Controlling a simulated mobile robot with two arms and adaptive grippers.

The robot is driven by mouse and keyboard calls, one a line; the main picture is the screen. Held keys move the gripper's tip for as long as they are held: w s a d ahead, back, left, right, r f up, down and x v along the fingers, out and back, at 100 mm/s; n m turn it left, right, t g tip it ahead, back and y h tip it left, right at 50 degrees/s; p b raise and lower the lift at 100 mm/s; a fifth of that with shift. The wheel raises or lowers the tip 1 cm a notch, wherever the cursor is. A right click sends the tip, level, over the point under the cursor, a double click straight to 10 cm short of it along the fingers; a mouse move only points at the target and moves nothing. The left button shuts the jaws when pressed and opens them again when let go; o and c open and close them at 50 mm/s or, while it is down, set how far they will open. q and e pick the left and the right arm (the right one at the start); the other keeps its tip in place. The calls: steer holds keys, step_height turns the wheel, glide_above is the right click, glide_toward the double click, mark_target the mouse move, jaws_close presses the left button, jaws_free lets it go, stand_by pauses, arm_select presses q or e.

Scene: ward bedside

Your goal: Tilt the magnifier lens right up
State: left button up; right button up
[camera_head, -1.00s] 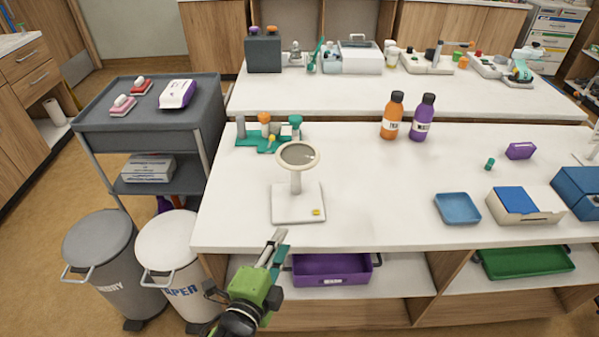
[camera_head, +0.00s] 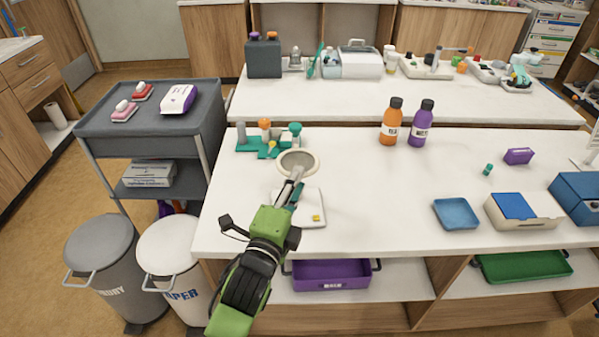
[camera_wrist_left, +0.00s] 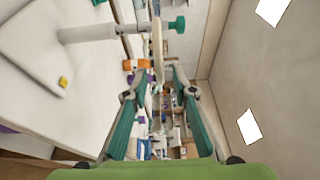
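The magnifier has a round cream lens ring (camera_head: 298,162) on a post above a square white base (camera_head: 314,212), near the front of the white table. The lens leans back and faces up. In the left wrist view, the lens ring (camera_wrist_left: 157,48) shows nearly edge-on, with its white post (camera_wrist_left: 88,32) coming in from the left. My left gripper (camera_head: 294,183) is just in front of the lens, hiding the post and part of the base. In the wrist view, the gripper's teal fingers (camera_wrist_left: 158,80) are apart, with the ring ahead of the gap. Contact is unclear.
A teal holder (camera_head: 246,145) with coloured pieces stands behind the magnifier. Orange (camera_head: 391,122) and purple (camera_head: 421,125) bottles stand behind right. A blue tray (camera_head: 455,213) is at the right. The table between the magnifier and tray is clear.

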mark_target(298, 160)
arm_select(q)
steer(key=shift+x, duration=1.4)
steer(key=shift+s, duration=0.1)
steer(key=shift+c, duration=0.4)
jaws_close()
